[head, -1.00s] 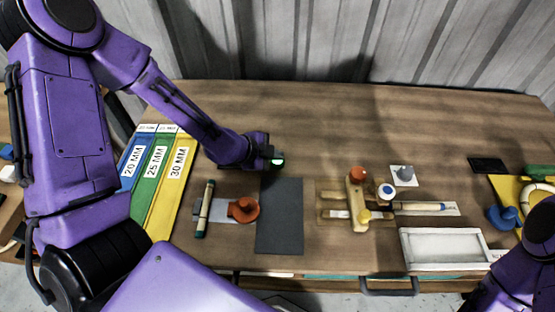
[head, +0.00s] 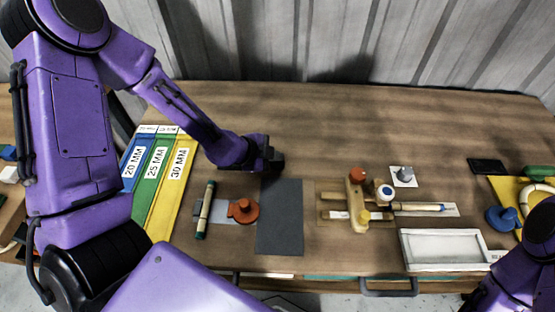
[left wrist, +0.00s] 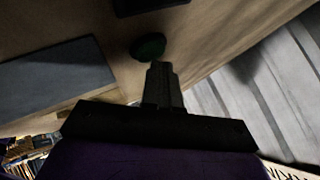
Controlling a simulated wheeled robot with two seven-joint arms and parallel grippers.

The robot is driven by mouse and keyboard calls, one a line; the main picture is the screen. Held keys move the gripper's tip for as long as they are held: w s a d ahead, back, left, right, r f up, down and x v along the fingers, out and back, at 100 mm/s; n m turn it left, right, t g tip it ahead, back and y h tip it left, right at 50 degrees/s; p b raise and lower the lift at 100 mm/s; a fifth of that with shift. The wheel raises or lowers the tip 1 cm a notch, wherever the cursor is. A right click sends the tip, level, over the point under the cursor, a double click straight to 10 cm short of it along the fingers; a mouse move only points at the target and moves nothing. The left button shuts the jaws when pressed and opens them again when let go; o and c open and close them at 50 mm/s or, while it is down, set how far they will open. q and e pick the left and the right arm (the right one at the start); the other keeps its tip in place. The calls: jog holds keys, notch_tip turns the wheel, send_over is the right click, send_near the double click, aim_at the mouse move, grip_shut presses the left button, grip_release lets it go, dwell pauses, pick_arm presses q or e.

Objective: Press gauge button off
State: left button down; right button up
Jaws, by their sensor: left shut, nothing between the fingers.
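My left gripper (head: 274,160) is shut and empty, low over the table behind the dark grey mat (head: 281,222). In the left wrist view its closed fingers (left wrist: 161,72) point at a dark green round button-like piece (left wrist: 148,46) on the table. The fingertips are right beside this piece in the picture; I cannot tell whether they touch it. In the head view the piece is hidden by the gripper. A small round white and blue dial-like piece (head: 385,192) stands by the wooden fixture (head: 357,205). My right gripper is out of view.
Blue, green and yellow size-marked strips (head: 165,190) lie at left. An orange clamp (head: 243,210) and a short rod (head: 204,210) lie before the arm. A white tray (head: 445,248) is at the front right. The back of the table (head: 330,110) is clear.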

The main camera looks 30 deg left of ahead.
aim_at(275, 164)
pick_arm(q)
notch_tip(275, 164, up, 6)
jog(key=p, duration=0.6)
jog(key=shift+r, duration=0.15)
jog(key=shift+f, duration=0.2)
